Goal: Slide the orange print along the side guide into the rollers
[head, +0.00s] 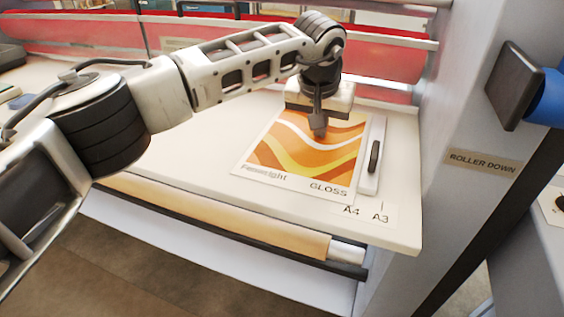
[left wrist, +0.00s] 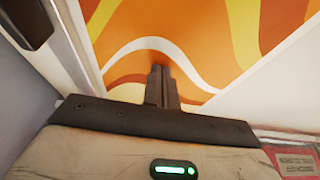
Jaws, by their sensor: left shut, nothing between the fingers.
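The orange print (head: 302,160) lies flat on the white feed table (head: 215,150), with wavy orange, yellow and white bands and the word GLOSS on its near white border. The side guide (head: 373,158), a white strip with a dark handle, runs along the print's right edge. My left gripper (head: 319,132) is shut and empty, its fingertips over the far part of the print. In the left wrist view the closed fingers (left wrist: 160,88) point down at the print (left wrist: 205,45); whether they touch it I cannot tell. The red rollers (head: 385,62) lie behind. My right gripper is not in view.
A grey side housing (head: 455,110) labelled ROLLER DOWN stands right of the table, with a dark, blue-backed lever (head: 514,85). A4 and A3 marks (head: 366,213) are at the table's front right. The table left of the print is clear.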

